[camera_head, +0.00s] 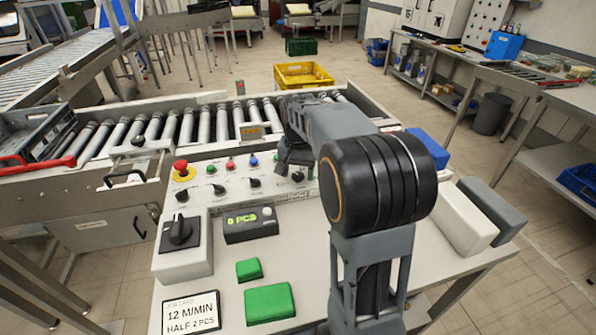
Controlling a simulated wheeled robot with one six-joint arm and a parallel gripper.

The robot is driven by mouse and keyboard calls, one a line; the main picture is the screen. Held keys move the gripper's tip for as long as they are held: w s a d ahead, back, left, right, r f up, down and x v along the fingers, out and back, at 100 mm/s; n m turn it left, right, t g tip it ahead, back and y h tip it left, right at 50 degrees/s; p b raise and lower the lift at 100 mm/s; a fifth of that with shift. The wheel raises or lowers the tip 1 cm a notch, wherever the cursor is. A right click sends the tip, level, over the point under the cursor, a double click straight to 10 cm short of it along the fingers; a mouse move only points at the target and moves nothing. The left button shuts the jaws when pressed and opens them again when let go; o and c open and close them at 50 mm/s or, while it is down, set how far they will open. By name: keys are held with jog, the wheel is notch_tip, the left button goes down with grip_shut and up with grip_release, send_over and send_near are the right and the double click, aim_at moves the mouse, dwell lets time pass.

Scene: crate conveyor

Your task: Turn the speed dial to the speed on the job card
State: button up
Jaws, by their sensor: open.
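The job card (191,313) lies at the front left of the table and reads "12 M/MIN" and "HALF 2 PCS". The sloped control panel (205,205) carries several small black knobs, among them a left knob (182,196), a middle knob (254,183) and a right knob (298,177). Their labels and scales are too small to read, so I cannot tell which is the speed dial. My gripper (291,172) is open, pointing down at the panel's right part, close to the right knob. My arm partly hides this area, and I cannot tell whether the gripper touches the knob.
A big black rotary switch (180,233) on a white box and a display (250,224) reading "0 PCS" stand in front. A red emergency button (182,169) is at the panel's left. Green blocks (270,304) lie in front. A roller conveyor (205,124) runs behind.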

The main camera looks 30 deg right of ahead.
jog(key=c, duration=0.9)
jog(key=n+p, duration=0.2)
jog(key=n, duration=0.3)
jog(key=shift+r+n, duration=0.1)
jog(key=shift+n, duration=0.3)
jog(key=n+p, duration=0.1)
jog(key=n, duration=0.5)
jog(key=shift+a+p, duration=0.1)
jog(key=shift+p, duration=0.25)
jog(key=o, duration=0.9)
